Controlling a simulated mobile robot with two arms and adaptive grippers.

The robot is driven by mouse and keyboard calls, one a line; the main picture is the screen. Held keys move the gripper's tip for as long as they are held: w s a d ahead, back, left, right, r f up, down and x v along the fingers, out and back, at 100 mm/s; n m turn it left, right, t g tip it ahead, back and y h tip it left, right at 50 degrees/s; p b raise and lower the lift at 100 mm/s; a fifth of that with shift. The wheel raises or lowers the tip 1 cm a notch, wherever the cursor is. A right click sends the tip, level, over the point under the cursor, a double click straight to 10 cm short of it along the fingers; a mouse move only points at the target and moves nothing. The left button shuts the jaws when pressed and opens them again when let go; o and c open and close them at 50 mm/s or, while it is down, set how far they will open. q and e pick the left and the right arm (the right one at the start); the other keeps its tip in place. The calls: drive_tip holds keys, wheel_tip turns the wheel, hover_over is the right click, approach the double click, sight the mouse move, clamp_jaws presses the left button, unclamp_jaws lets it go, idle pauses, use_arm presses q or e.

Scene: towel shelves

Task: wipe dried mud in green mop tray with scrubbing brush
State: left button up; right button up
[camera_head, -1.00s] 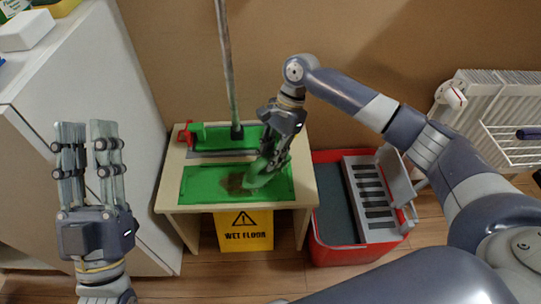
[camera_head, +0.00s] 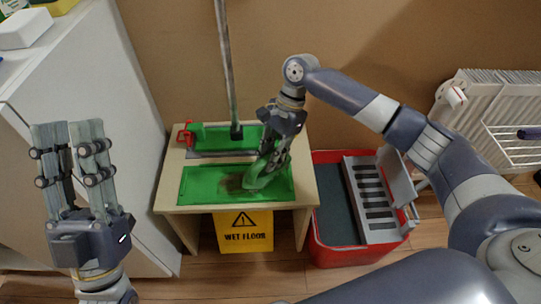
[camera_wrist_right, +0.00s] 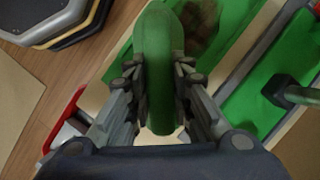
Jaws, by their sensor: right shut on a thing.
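The green mop tray (camera_head: 207,184) lies on a small wooden table. A brown dried mud patch (camera_head: 233,182) shows in its near section, left of my right gripper; it also shows at the top of the right wrist view (camera_wrist_right: 203,25). My right gripper (camera_head: 271,157) is shut on the green scrubbing brush (camera_head: 262,174) and holds it down over the near section, beside the mud. In the right wrist view the brush (camera_wrist_right: 160,70) lies between both fingers; its underside is hidden. My left gripper (camera_head: 68,160) is open, empty and raised, left of the table.
A mop handle (camera_head: 228,70) stands upright in the tray's far section, near a red clamp (camera_head: 186,134). A yellow wet floor sign (camera_head: 245,232) is under the table (camera_head: 306,180). A red mop bucket (camera_head: 334,253) stands right of it, a white cabinet (camera_head: 100,85) left.

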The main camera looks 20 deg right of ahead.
use_arm(q)
drive_tip(key=shift+w+f, duration=0.2)
drive_tip(key=shift+w, duration=0.15)
use_arm(e)
drive_tip(key=shift+f, duration=0.25)
use_arm(q)
drive_tip(key=shift+w+f+g, duration=0.15)
drive_tip(key=shift+w+g, duration=0.05)
drive_tip(key=shift+g, duration=0.2)
use_arm(e)
drive_tip(key=shift+f, duration=0.15)
use_arm(q)
drive_tip(key=shift+w+f, duration=0.1)
drive_tip(key=shift+w+f+y, duration=0.15)
drive_tip(key=shift+w+y, duration=0.05)
drive_tip(key=shift+y, duration=0.2)
use_arm(e)
drive_tip(key=shift+f, duration=0.2)
use_arm(q)
drive_tip(key=shift+d, duration=0.1)
drive_tip(key=shift+w+f+g, duration=0.1)
drive_tip(key=shift+g, duration=0.2)
